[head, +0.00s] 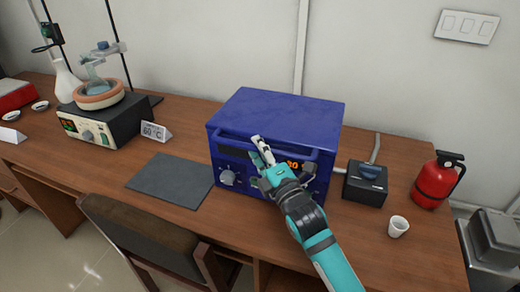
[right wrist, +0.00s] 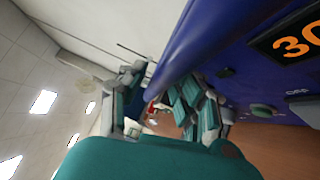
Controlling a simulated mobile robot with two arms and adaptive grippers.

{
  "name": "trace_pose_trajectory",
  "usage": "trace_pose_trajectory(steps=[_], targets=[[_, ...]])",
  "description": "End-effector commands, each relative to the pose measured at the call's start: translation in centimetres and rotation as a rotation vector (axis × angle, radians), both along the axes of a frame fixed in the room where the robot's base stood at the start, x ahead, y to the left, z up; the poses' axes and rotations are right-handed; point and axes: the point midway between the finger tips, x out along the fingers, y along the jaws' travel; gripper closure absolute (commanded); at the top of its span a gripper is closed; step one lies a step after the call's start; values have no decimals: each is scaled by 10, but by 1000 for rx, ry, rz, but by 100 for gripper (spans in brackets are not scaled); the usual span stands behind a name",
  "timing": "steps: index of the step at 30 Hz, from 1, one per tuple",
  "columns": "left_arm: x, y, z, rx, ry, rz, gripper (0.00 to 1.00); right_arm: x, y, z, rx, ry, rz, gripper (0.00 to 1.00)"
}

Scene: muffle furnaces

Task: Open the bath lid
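The bath is a dark blue box (head: 275,110) on the wooden bench in the head view, with its flat lid down. A blue handle bar (head: 228,135) runs across its upper front; it also crosses the right wrist view (right wrist: 185,50). A lit orange display and knobs show below the bar. My right gripper (head: 262,150) is at the middle of the bar, in front of the bath. In the right wrist view its fingers (right wrist: 158,105) stand apart, with the bar reaching between them. I cannot tell whether they touch it. My left gripper is not in view.
A black box with a blue top (head: 366,182), a white cup (head: 397,227) and a red extinguisher (head: 437,180) stand right of the bath. A dark mat (head: 171,182) and a heater with glassware (head: 105,120) are at left. A chair (head: 150,235) stands in front.

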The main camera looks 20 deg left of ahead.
Motion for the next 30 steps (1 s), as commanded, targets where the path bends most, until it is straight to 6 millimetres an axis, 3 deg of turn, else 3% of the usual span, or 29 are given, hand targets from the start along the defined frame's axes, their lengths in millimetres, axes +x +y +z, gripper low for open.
trace_pose_trajectory(steps=[1,6,20,26,30], targets=[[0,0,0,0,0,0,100,0,0,0,0,0,0,77],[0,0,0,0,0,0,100,0,0,0,0,0,0,99],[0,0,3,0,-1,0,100,0,0,3,3,3,1,100],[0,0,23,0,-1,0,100,0,0,19,4,37,1,100],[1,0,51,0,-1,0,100,2,0,42,6,90,1,100]])
